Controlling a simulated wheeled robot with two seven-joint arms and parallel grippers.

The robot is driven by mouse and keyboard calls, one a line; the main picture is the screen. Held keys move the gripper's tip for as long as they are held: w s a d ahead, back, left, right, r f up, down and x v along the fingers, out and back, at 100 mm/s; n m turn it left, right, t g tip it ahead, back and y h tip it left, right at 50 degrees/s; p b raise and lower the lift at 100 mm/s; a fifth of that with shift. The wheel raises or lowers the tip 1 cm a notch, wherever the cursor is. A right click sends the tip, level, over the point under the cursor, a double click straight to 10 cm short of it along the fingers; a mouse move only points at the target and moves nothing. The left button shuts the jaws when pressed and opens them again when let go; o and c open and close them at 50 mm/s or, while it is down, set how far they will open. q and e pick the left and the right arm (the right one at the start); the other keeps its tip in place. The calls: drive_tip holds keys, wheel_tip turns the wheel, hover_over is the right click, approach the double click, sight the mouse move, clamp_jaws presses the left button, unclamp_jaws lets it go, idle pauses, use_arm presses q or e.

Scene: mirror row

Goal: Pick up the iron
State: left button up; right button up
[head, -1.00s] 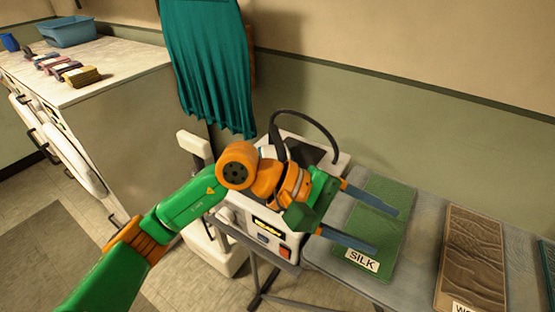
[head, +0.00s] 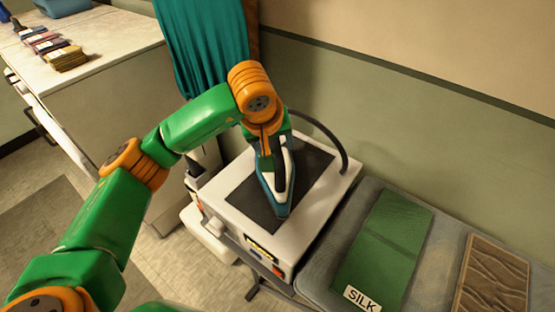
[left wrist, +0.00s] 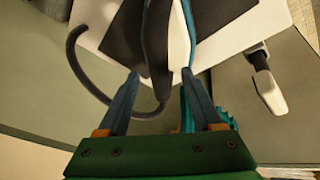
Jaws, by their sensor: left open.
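The iron (head: 283,195) rests on the dark pad of a white station (head: 232,205), its tip toward the front. It has a teal and white body and a dark handle. My left gripper (head: 270,160) is over the rear of the iron, pointing down. In the left wrist view its two fingers (left wrist: 160,76) are apart, and the iron's dark handle (left wrist: 156,58) shows between them. No grip is visible. In the head view the fingertips are largely hidden. My right gripper is not in view.
A dark hose (head: 335,140) arches behind the station. Right of it, a grey board (head: 325,270) bears a green silk panel (head: 385,240) and a brown panel (head: 495,275). A teal curtain (head: 205,50) hangs behind my arm. A counter (head: 110,50) stands at left.

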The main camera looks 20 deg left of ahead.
sight(276, 146)
use_arm(q)
drive_tip(key=x, duration=0.3)
drive_tip(key=shift+w+a+f, duration=0.1)
drive_tip(key=shift+w+f, duration=0.05)
drive_tip(key=shift+w, duration=0.1)
drive_tip(key=shift+w+f, duration=0.1)
drive_tip(key=shift+w, duration=0.1)
drive_tip(key=shift+s, duration=0.25)
clamp_jaws()
drive_tip(key=shift+w, duration=0.1)
drive_tip(key=shift+r, duration=0.2)
idle(0.3)
